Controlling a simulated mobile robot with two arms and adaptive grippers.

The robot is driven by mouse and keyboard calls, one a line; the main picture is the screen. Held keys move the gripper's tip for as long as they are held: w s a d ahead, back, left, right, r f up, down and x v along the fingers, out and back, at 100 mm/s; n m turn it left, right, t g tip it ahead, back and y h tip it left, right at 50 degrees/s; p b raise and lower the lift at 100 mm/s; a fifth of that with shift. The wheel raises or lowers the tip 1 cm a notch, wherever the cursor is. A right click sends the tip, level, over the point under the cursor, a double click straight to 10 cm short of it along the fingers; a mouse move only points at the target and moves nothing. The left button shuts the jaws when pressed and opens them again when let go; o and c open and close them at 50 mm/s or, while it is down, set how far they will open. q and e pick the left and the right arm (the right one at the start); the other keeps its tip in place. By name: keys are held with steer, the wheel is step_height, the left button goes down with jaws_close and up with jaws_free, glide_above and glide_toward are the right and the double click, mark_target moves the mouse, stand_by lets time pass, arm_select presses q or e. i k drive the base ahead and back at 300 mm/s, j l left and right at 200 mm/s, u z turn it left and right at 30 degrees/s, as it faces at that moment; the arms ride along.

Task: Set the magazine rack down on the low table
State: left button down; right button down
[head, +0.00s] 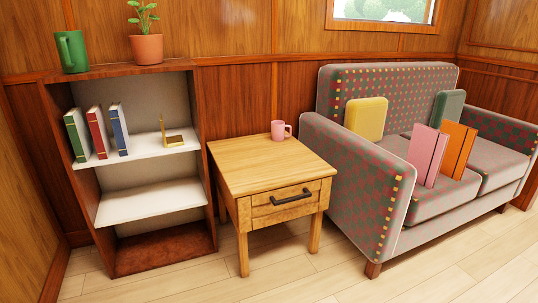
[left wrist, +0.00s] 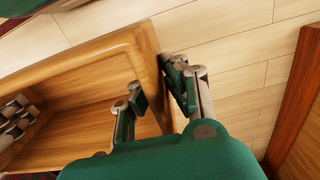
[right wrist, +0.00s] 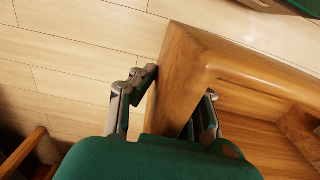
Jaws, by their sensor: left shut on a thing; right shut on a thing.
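The low table (head: 270,158) is a light wooden side table with one drawer and a black handle, standing between the bookshelf and the sofa in the head view. A pink mug (head: 280,130) stands near its back edge. The magazine rack, an open wooden box, shows in the left wrist view (left wrist: 85,50) and the right wrist view (right wrist: 182,75). My left gripper (left wrist: 158,88) is shut on one wall of it, one finger inside and one outside. My right gripper (right wrist: 176,95) is likewise shut on a wall. Neither rack nor grippers show in the head view.
A bookshelf (head: 205,130) with books, a gold item, a green mug and a potted plant stands left of the table. A grey patterned sofa (head: 350,190) with cushions and two folders stands close on the right. The tabletop's front and middle are clear; wooden floor lies in front.

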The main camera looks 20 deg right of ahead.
mark_target(275, 166)
steer(key=i+l, duration=0.55)
steer(key=l, duration=0.15)
steer(key=i+l, duration=0.55)
steer(key=l, duration=0.15)
